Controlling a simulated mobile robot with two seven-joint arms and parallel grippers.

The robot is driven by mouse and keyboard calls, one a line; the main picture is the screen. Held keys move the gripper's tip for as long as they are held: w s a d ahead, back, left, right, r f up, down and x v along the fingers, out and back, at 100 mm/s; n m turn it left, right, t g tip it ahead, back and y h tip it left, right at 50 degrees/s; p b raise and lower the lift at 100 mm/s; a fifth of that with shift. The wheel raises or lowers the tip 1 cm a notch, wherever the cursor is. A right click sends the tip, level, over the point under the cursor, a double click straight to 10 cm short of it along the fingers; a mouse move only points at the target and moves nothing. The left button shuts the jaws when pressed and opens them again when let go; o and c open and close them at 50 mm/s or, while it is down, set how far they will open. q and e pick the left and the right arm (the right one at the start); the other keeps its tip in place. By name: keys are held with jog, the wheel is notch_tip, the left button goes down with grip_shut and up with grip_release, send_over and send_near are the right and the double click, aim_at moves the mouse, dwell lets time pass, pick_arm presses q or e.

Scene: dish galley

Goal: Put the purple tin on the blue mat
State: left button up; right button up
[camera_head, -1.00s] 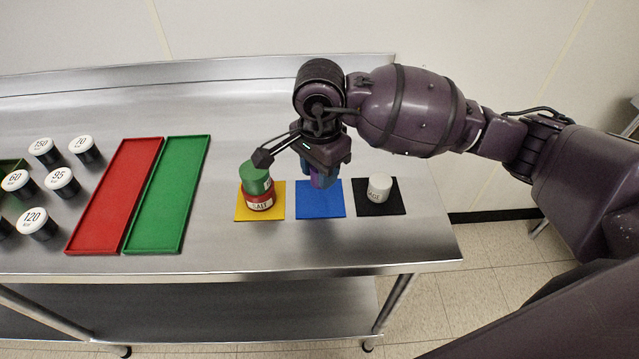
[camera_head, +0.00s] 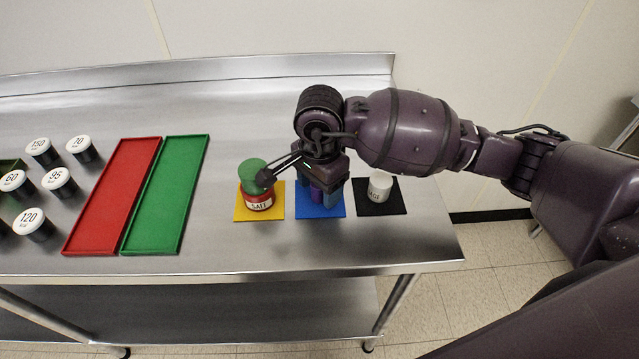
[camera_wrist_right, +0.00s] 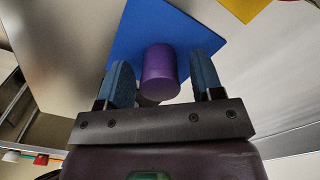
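The purple tin (camera_wrist_right: 160,74) is between the fingers of my right gripper (camera_wrist_right: 164,82) in the right wrist view, with a gap on each side. The gripper is open around it. The blue mat (camera_wrist_right: 150,30) lies right behind the tin, and the tin appears to stand on it. In the head view my right gripper (camera_head: 320,198) is low over the blue mat (camera_head: 319,213). Only a sliver of the purple tin (camera_head: 318,194) shows there between the fingers. My left gripper is in neither view.
Left of the blue mat, a green tin (camera_head: 252,172) sits on a red salt tin (camera_head: 259,202) on the yellow mat (camera_head: 243,213). On the right, a white tin (camera_head: 379,187) stands on the black mat (camera_head: 393,208). Red (camera_head: 112,200) and green (camera_head: 165,200) trays lie farther left.

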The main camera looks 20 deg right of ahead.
jog(key=shift+r, duration=0.45)
notch_tip(320, 180, up, 11)
jog(key=shift+r+p, duration=0.2)
jog(key=shift+p, duration=0.25)
jog(key=shift+s, duration=0.1)
